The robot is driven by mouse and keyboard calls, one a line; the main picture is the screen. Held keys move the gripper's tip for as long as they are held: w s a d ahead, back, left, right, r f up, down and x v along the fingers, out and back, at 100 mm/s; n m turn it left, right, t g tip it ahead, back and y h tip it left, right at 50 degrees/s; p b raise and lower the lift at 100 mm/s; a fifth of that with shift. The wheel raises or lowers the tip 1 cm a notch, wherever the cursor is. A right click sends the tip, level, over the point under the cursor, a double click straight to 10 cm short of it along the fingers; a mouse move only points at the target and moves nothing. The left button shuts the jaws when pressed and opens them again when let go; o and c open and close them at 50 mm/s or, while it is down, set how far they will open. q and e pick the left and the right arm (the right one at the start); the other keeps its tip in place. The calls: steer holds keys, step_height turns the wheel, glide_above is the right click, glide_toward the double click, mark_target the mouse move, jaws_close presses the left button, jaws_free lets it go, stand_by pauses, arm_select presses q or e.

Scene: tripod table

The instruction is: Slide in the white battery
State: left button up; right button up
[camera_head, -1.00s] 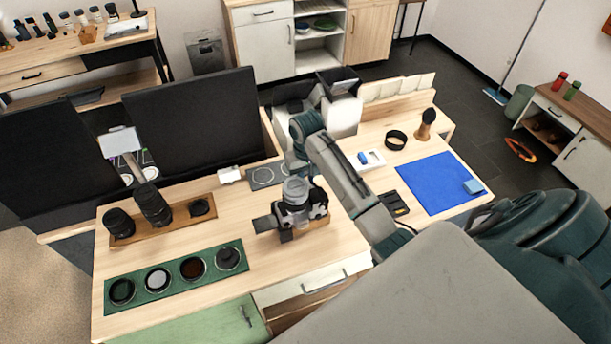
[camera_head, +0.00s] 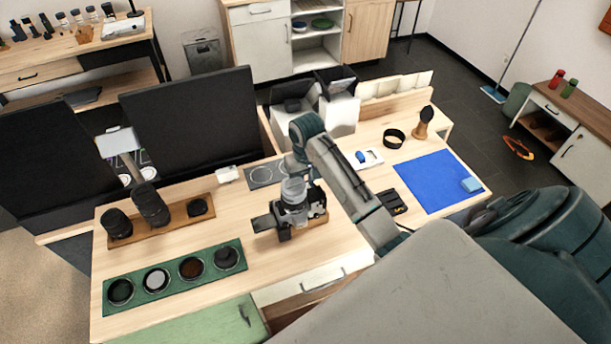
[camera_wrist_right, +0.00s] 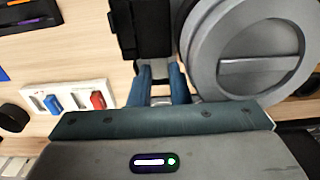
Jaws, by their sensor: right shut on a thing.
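The black camera (camera_head: 285,222) stands on a small wooden block, with a wide grey cylindrical part, apparently its lens (camera_head: 294,190), pointing up. In the right wrist view, the dark camera body (camera_wrist_right: 141,28) is at the top and the round grey part (camera_wrist_right: 250,50) fills the upper right. My right gripper (camera_wrist_right: 159,70) has its blue fingers shut on a small whitish piece, the white battery (camera_wrist_right: 159,66), close against the dark body. The fingers hide most of it, and I cannot tell how far it is inserted. The lens hides this gripper in the head view. My left gripper is not in view.
A white tray (camera_head: 377,160) holds a blue battery (camera_head: 361,156); a red one (camera_wrist_right: 98,100) shows beside it in the wrist view. A green filter tray (camera_head: 137,296) and a wooden lens tray (camera_head: 180,218) lie left. A blue mat (camera_head: 437,178) lies right.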

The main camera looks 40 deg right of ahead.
steer(key=shift+s+a, duration=0.1)
steer(key=shift+s, duration=0.5)
stand_by(0.3)
steer(key=o, duration=0.5)
steer(key=shift+f, duration=0.1)
steer(key=shift+w, duration=0.1)
steer(key=shift+w, duration=0.8)
steer(key=shift+w+d, duration=0.35)
steer(key=shift+w, duration=0.45)
steer(key=o, duration=0.5)
